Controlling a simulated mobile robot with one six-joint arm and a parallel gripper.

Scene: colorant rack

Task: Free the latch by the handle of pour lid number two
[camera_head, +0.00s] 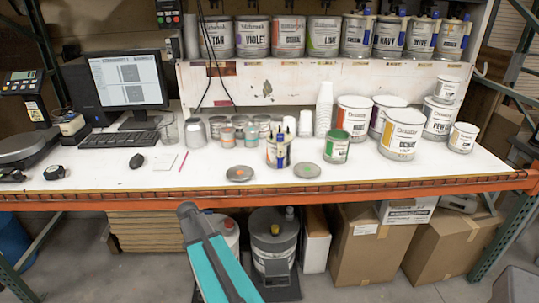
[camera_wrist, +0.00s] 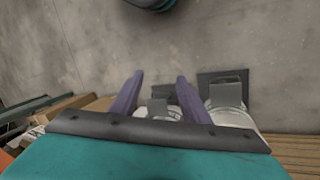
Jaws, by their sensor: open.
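Several paint cans with blue-handled pour lids stand at the right of the upper shelf, among them the NAVY can (camera_head: 357,36), the can beside it (camera_head: 388,36) and another further right (camera_head: 421,38). A smaller can with a similar blue-handled pour lid (camera_head: 278,152) stands on the bench. I cannot read which lid is number two, and the latches are too small to judge. My gripper (camera_wrist: 160,78) is open and empty in the wrist view, its two purple fingers apart above the floor. It is well away from the lids. The head view shows my teal arm low in front of the bench.
Loose lids (camera_head: 240,173) lie near the bench's front edge. The OCHRE can (camera_head: 402,134), a green can (camera_head: 337,147) and stacked cups (camera_head: 324,108) crowd the right half. A monitor (camera_head: 127,80) and keyboard (camera_head: 116,143) stand left. Boxes (camera_head: 362,244) and large containers (camera_head: 273,238) sit below.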

